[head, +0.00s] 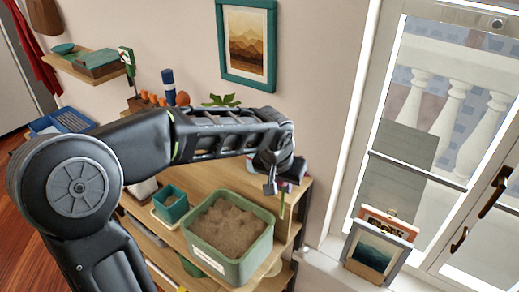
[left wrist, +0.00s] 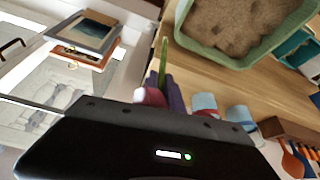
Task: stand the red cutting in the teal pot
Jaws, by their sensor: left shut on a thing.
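The teal pot (head: 171,205) stands on the wooden shelf, left of the sand-filled green box; it also shows at the right edge of the left wrist view (left wrist: 293,46). My left gripper (head: 270,182) is past the box's right back corner, at the shelf's right end, and apart from the pot. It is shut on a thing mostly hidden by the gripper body. In the left wrist view, a pink-red piece (left wrist: 150,97), seemingly of the red cutting, shows at the gripper's edge, beside a green stem and purple parts. My right gripper is out of view.
The green box (head: 230,235) takes up much of the shelf beside the pot. Pale blue-and-white pieces (left wrist: 205,103) lie near the gripper. Framed pictures (head: 378,248) stand on the windowsill at right. Orange items (head: 153,99) line a rack at the back left.

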